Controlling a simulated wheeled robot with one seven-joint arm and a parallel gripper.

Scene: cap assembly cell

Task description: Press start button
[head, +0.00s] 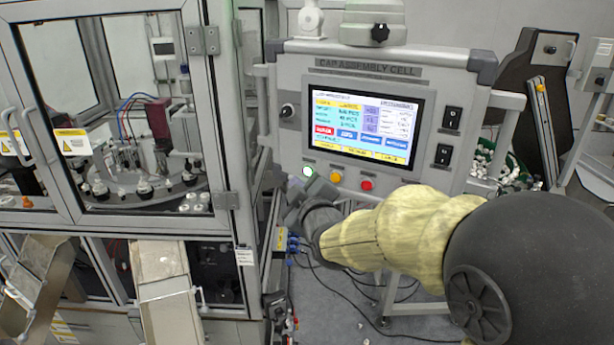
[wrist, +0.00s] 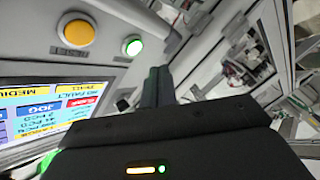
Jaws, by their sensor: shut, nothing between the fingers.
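The control panel (head: 460,72) carries a row of three buttons below its screen. The leftmost is a lit green button (head: 307,171), which looks whitish in the head view and bright green in the wrist view (wrist: 132,46). Its label is not readable, so I cannot confirm that it is the start button. A yellow button (head: 336,176) and a red button (head: 367,185) sit to its right. My gripper (head: 316,187) is shut and empty, just below the green button. In the wrist view its fingers (wrist: 157,80) point towards the panel, beside the green button; contact is not visible.
The lit touchscreen (head: 365,125) is above the buttons, with two black switches (head: 446,136) at its right. A framed glass machine enclosure (head: 225,120) stands close on the left. A metal chute (head: 165,285) juts out below it. Cables (head: 350,290) lie on the floor.

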